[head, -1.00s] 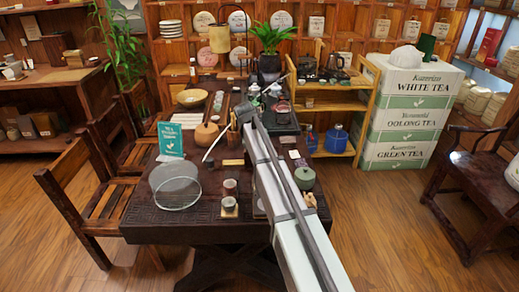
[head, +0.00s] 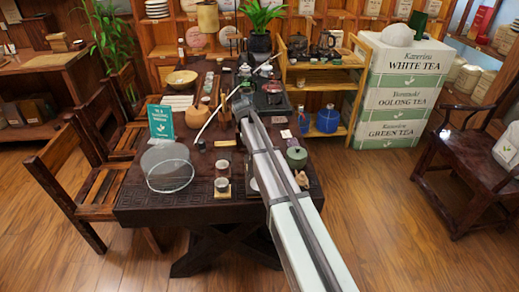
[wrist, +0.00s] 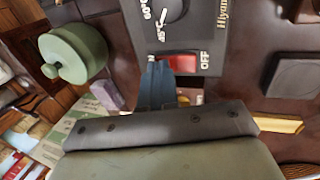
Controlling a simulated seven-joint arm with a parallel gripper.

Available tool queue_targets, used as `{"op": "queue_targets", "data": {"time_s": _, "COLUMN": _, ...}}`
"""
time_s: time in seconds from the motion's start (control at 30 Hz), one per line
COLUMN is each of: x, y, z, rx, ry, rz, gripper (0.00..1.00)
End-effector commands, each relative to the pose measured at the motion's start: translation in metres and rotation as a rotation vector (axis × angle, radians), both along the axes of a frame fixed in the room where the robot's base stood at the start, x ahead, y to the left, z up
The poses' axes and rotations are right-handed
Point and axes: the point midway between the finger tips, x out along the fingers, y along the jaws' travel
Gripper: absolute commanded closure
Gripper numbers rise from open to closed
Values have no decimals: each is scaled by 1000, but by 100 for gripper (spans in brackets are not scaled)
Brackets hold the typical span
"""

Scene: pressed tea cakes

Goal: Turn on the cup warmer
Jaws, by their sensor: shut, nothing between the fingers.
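The cup warmer (wrist: 200,20) fills the upper middle of the wrist view as a dark panel. It carries a black dial with white temperature marks, the lettering "Hiyama", and a red switch (wrist: 184,65) with "OFF" printed beside it. My gripper (wrist: 157,70) is shut and empty. Its blue-grey fingertips sit just left of the red switch in the picture and seem to overlap its edge; I cannot tell whether they touch it. In the head view my arm hides the gripper and most of the warmer's area.
A green lidded pot (wrist: 75,52) stands close by, also seen in the head view (head: 296,157). A small purple-grey block (wrist: 108,95) lies near the fingers.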

Motion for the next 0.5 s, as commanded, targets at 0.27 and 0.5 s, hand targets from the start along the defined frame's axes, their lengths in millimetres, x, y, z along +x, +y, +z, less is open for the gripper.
{"op": "queue_targets", "data": {"time_s": 0.27, "x": 0, "y": -4, "z": -5, "rx": 54, "ry": 2, "rz": -1, "gripper": 100}}
{"op": "queue_targets", "data": {"time_s": 0.5, "x": 0, "y": -1, "z": -5, "rx": 54, "ry": 2, "rz": 0, "gripper": 100}}
